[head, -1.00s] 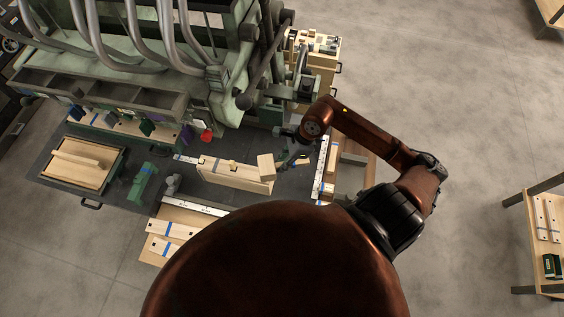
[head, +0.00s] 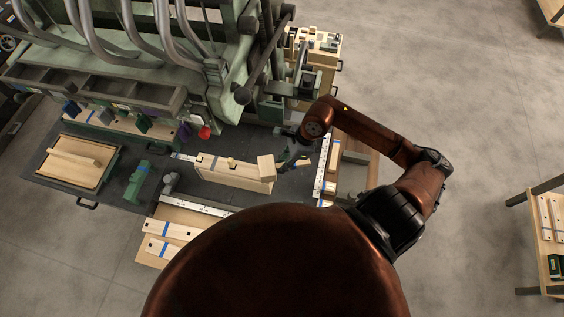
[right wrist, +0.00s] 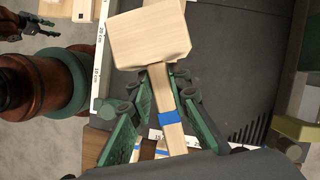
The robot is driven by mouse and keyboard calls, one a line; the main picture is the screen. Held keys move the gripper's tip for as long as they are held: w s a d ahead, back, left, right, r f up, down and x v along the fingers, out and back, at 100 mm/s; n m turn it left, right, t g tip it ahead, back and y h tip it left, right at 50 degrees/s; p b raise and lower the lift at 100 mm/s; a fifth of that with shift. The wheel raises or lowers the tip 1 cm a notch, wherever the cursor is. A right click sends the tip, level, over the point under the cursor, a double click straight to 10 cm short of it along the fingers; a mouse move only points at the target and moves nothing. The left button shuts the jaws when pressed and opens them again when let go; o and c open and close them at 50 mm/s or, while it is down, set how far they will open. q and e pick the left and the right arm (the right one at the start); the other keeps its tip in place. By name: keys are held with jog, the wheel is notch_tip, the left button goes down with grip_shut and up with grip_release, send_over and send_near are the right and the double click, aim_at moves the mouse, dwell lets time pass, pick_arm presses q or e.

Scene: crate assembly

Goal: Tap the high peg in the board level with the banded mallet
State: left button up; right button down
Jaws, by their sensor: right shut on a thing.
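The pale wooden board (head: 225,174) stands on the dark bench top, with a blue mark near its left part. A small yellowish peg (head: 231,161) stands up from its top edge. The mallet's blocky pale head (head: 266,166) is at the board's right end; whether it touches the board I cannot tell. My right gripper (head: 287,160) is shut on the mallet handle. The right wrist view shows the handle's blue band (right wrist: 169,119) and green fingers on both sides of the handle. A dark jaw-like part (right wrist: 28,25), apparently my left gripper, shows there at the upper left; its opening is unclear.
A green block-like tool (head: 137,180) and a tray with a wooden lid (head: 75,165) are left of the board. An open drawer with banded pieces (head: 170,230) is in front. Machine bins and levers crowd the back. A white scale (head: 322,170) runs along the right.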

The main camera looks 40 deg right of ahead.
notch_tip(320, 180, down, 3)
jog(key=shift+r+b, duration=0.2)
jog(key=shift+b, duration=0.45)
jog(key=shift+r+p, duration=0.6)
jog(key=shift+r, duration=0.15)
notch_tip(320, 180, up, 4)
jog(key=shift+f+p, duration=0.1)
jog(key=shift+p, duration=0.75)
pick_arm(q)
jog(key=shift+r, duration=0.2)
